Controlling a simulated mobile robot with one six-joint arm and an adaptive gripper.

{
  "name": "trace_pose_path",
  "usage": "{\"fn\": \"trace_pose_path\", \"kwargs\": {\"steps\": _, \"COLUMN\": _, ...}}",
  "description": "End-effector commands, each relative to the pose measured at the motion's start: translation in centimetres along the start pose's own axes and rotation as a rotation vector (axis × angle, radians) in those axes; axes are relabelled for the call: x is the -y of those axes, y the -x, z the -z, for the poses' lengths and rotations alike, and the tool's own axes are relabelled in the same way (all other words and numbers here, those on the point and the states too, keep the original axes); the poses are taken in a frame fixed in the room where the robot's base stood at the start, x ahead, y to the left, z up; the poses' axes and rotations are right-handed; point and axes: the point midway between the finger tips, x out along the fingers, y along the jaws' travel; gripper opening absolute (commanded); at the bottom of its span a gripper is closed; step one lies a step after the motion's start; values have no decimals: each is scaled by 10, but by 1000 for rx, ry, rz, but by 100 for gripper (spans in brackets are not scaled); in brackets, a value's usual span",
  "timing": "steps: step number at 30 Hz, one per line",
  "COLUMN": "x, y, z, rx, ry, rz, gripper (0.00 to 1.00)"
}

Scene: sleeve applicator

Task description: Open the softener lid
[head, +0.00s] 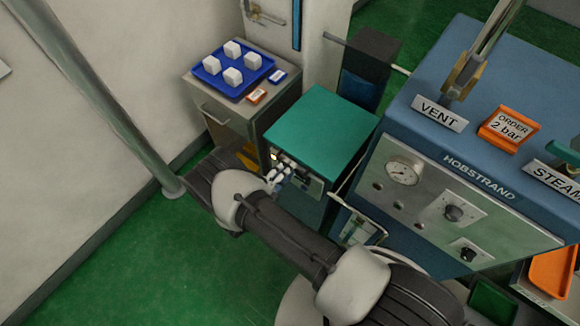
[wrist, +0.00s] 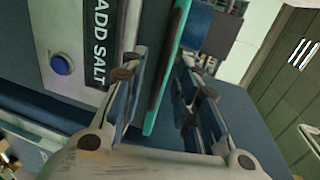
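The softener (head: 308,203) is a dark box with a flat teal lid (head: 322,132), which looks closed on top in the head view. My gripper (head: 280,172) is at the softener's upper front edge. In the wrist view the lid's teal edge (wrist: 167,68) runs between the two fingers of my gripper (wrist: 160,78). The fingers stand apart, with gaps visible on both sides of the lid edge. The softener's front panel (wrist: 62,30) carries an ADD SALT label (wrist: 103,40) and a blue button (wrist: 61,64). My gripper hides part of this panel in the head view.
A blue tray (head: 213,74) with several white blocks stands on a grey cabinet (head: 237,125) behind left. A large blue HOBSTRAND machine (head: 400,130) stands close on the right, with a gauge and knobs. Green floor (head: 130,255) is free at the front left.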

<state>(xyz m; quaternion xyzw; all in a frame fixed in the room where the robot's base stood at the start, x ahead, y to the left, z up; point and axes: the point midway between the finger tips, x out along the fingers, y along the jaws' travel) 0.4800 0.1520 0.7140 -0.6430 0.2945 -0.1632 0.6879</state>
Motion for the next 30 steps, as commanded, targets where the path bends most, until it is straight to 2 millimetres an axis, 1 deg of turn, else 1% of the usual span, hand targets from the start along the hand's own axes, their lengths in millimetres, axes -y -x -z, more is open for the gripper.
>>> {"fn": "trace_pose_path", "kwargs": {"steps": 1, "x": -1, "y": -8, "z": 1, "rx": -3, "ry": -1, "rz": 0, "gripper": 29}}
{"fn": "trace_pose_path", "kwargs": {"steps": 6, "x": 0, "y": -22, "z": 0, "rx": -1, "ry": 0, "rz": 0, "gripper": 29}}
{"fn": "trace_pose_path", "kwargs": {"steps": 16, "x": 0, "y": -24, "z": 0, "rx": 0, "ry": 0, "rz": 0, "gripper": 29}}
{"fn": "trace_pose_path", "kwargs": {"steps": 27, "x": 0, "y": -24, "z": 0, "rx": 0, "ry": 0, "rz": 0, "gripper": 4}}
{"fn": "trace_pose_path", "kwargs": {"steps": 29, "x": 0, "y": -24, "z": 0, "rx": 0, "ry": 0, "rz": 0, "gripper": 0}}
{"fn": "trace_pose_path", "kwargs": {"steps": 30, "x": 0, "y": -24, "z": 0, "rx": 0, "ry": 0, "rz": 0, "gripper": 0}}
